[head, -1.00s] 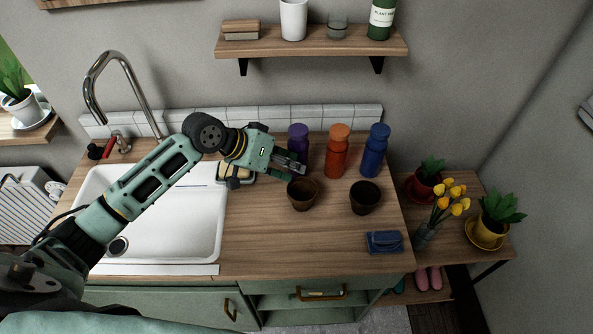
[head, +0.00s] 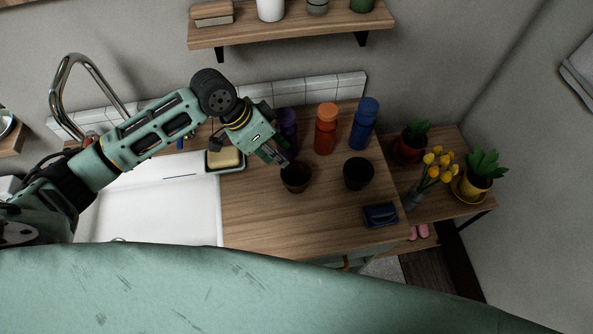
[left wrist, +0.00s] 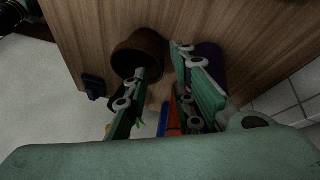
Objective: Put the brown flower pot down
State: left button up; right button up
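The brown flower pot (head: 296,177) stands upright on the wooden counter (head: 270,220), just left of a black pot (head: 358,174). My left gripper (head: 280,158) is at the pot's upper left rim in the head view. In the left wrist view the pot (left wrist: 140,50) shows near the fingertips, and the left gripper (left wrist: 160,62) has its fingers spread apart. One fingertip overlaps the pot's opening and the other is beside the pot; I cannot tell whether either touches it. My right gripper is in neither view.
Purple (head: 288,124), orange (head: 325,130) and blue (head: 363,125) bottles stand behind the pots. A sponge in a dish (head: 226,158) and the white sink (head: 150,205) are to the left. The front middle counter is clear.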

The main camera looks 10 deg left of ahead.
aim_at(298, 177)
pick_arm(q)
jog(key=p+x, duration=0.1)
jog(key=x, duration=0.3)
jog(key=p+x, duration=0.1)
jog(key=x, duration=0.2)
jog(key=shift+s+d+p, duration=0.2)
jog(key=shift+s+p, duration=0.15)
jog(key=shift+d+f, duration=0.1)
jog(key=shift+f, duration=0.25)
jog(key=shift+c, duration=0.2)
jog(key=shift+w, duration=0.1)
grip_shut()
